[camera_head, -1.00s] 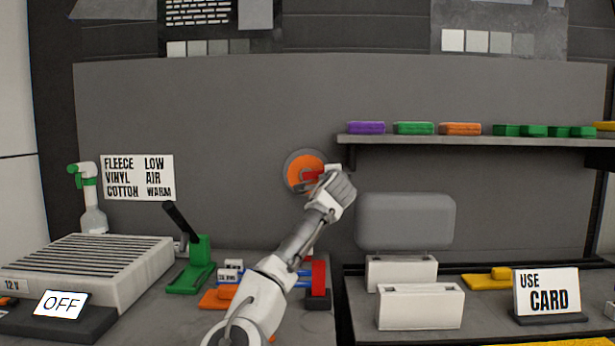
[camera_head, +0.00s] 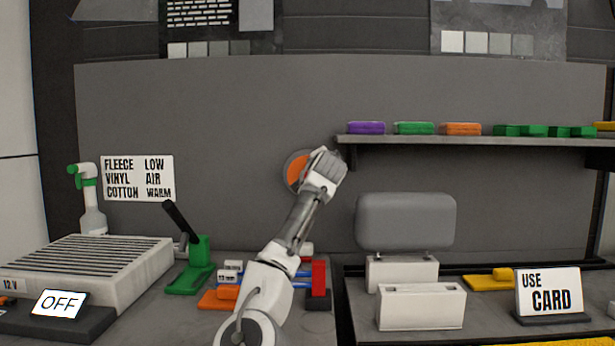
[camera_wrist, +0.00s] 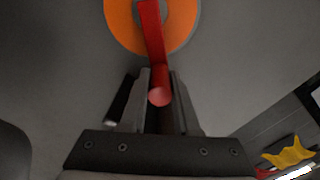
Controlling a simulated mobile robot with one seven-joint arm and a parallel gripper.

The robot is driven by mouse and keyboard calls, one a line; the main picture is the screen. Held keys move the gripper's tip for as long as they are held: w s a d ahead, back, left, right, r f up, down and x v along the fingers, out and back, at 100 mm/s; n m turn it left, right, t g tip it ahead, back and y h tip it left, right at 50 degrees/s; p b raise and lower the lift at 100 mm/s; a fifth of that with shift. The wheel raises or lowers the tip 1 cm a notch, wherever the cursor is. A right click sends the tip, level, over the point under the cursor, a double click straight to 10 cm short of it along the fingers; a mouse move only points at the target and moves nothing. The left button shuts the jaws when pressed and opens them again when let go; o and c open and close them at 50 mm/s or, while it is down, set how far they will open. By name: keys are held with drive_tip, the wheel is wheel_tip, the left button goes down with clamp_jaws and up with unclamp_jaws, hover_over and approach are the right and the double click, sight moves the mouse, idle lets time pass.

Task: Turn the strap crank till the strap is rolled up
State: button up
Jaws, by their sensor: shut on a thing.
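The strap crank is an orange disc (camera_head: 296,172) with a grey rim on the grey back wall. Its red arm (camera_wrist: 151,30) shows in the wrist view, running from the disc down to a round red knob (camera_wrist: 160,96). My gripper (camera_wrist: 159,92) is shut on the knob, one finger on each side of it. In the head view my gripper (camera_head: 322,166) covers the right part of the disc and hides the red arm. I cannot make out the strap in either view.
A shelf (camera_head: 470,139) with coloured blocks juts from the wall to the right of the crank. A grey headrest (camera_head: 405,222) stands below it. A green lever stand (camera_head: 195,268), a spray bottle (camera_head: 92,205) and a ribbed heater box (camera_head: 95,262) are at the left.

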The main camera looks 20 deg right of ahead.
drive_tip(key=a+n, duration=0.1)
drive_tip(key=n, duration=0.1)
drive_tip(key=w+a+r+n, duration=0.1)
drive_tip(key=a, duration=0.1)
drive_tip(key=a+r+n+b, duration=0.1)
drive_tip(key=n, duration=0.1)
drive_tip(key=shift+w+a+n, duration=0.25)
drive_tip(key=shift+w+n, duration=0.05)
drive_tip(key=shift+w, duration=0.1)
drive_tip(key=o, duration=1.1)
drive_tip(key=shift+d, duration=0.1)
drive_tip(key=shift+b+v, duration=0.8)
drive_tip(key=shift+v, duration=4.2)
